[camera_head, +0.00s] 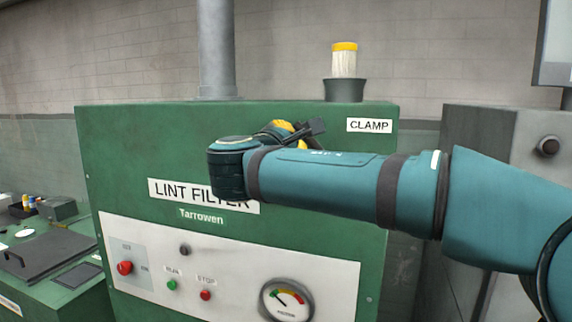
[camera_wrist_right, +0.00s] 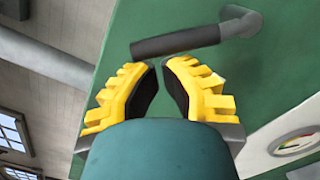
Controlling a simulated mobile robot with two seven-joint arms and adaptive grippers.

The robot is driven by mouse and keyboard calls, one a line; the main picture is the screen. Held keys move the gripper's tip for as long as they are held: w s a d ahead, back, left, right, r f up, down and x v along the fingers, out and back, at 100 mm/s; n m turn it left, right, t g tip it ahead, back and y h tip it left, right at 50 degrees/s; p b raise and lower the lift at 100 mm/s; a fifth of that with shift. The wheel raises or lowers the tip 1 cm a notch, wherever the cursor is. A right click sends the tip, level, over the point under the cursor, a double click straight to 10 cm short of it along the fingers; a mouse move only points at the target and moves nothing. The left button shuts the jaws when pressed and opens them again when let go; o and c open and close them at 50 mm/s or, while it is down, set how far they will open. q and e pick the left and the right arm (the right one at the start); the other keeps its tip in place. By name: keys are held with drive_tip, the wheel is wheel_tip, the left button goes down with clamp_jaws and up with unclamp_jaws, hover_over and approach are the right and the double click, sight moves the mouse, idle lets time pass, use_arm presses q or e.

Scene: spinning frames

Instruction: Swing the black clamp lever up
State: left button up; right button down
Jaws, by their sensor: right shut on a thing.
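The black clamp lever (camera_wrist_right: 175,42) shows in the right wrist view. Its dark round grip runs across the green panel to a grey pivot (camera_wrist_right: 240,20) at the right. The yellow, black-padded fingers of my right gripper (camera_wrist_right: 160,68) are closed in on the grip near its free end. In the head view my right gripper (camera_head: 288,130) is mostly hidden behind my own teal arm. A dark piece beside the yellow fingers there may be the lever; I cannot tell. My left gripper is not in view.
The green lint filter cabinet (camera_head: 130,150) has a CLAMP label (camera_head: 369,126), a gauge (camera_head: 287,300) and buttons below. A grey cabinet (camera_head: 478,125) stands at the right.

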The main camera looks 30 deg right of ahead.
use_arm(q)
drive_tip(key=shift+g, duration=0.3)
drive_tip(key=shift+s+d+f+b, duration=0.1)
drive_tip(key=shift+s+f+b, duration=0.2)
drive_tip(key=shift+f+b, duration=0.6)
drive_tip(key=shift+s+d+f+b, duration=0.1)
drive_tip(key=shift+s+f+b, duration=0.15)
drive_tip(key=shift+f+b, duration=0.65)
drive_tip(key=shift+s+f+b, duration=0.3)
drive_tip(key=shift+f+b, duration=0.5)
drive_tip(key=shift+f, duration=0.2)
use_arm(e)
drive_tip(key=s+d+r+m, duration=0.3)
drive_tip(key=r+m, duration=0.1)
drive_tip(key=m, duration=0.4)
drive_tip(key=shift+s, duration=0.3)
